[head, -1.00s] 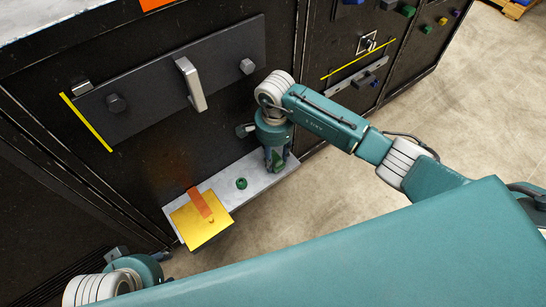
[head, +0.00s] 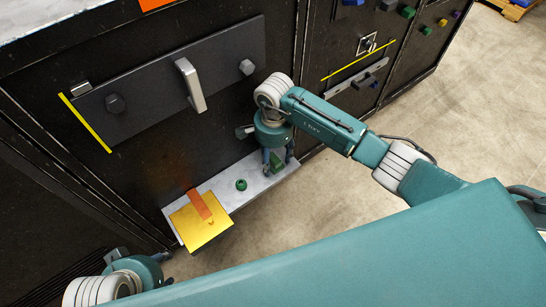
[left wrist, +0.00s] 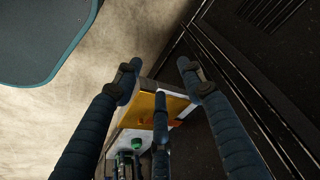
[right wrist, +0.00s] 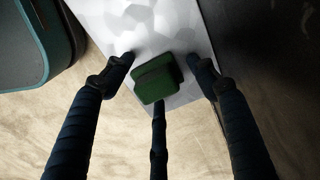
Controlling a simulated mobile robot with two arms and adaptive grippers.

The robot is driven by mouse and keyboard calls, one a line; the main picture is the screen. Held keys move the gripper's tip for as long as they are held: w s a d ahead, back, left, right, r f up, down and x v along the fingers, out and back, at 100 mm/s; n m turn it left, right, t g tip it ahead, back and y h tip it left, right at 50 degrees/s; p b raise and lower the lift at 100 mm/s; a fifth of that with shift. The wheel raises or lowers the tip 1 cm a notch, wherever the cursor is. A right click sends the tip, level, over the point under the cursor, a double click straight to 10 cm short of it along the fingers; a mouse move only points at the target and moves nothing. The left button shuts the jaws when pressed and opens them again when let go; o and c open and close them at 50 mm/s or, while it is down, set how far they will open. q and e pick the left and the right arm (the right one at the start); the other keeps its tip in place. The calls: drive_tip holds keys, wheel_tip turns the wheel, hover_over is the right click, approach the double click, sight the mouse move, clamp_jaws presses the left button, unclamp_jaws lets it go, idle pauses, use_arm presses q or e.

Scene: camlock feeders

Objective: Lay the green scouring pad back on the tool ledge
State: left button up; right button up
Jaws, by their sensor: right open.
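The green scouring pad (right wrist: 157,80) lies on the pale tool ledge (head: 259,187), near its right end, and also shows in the head view (head: 276,159). My right gripper (head: 279,165) is open over it. In the right wrist view its fingers (right wrist: 163,62) stand apart on both sides of the pad, with gaps between. The third finger is in front of the pad's lower edge. My left gripper (left wrist: 160,72) is open and empty, away from the pad. The yellow plate and ledge show beyond its fingers in the left wrist view.
A yellow plate with an orange strip (head: 199,225) covers the ledge's left end. A small green round piece (head: 241,184) sits between plate and pad. The dark cabinet face (head: 150,150), with a metal handle (head: 190,84), rises behind the ledge. Floor in front is clear.

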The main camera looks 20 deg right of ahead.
sight(273, 156)
wheel_tip(273, 156, up, 8)
drive_tip(key=shift+w+d+r+p, duration=0.1)
drive_tip(key=shift+p, duration=0.8)
wheel_tip(273, 156, up, 3)
drive_tip(key=shift+f, duration=0.15)
use_arm(q)
drive_tip(key=shift+x, duration=1.05)
use_arm(e)
drive_tip(key=shift+r, duration=0.6)
use_arm(q)
drive_tip(key=shift+s, duration=0.15)
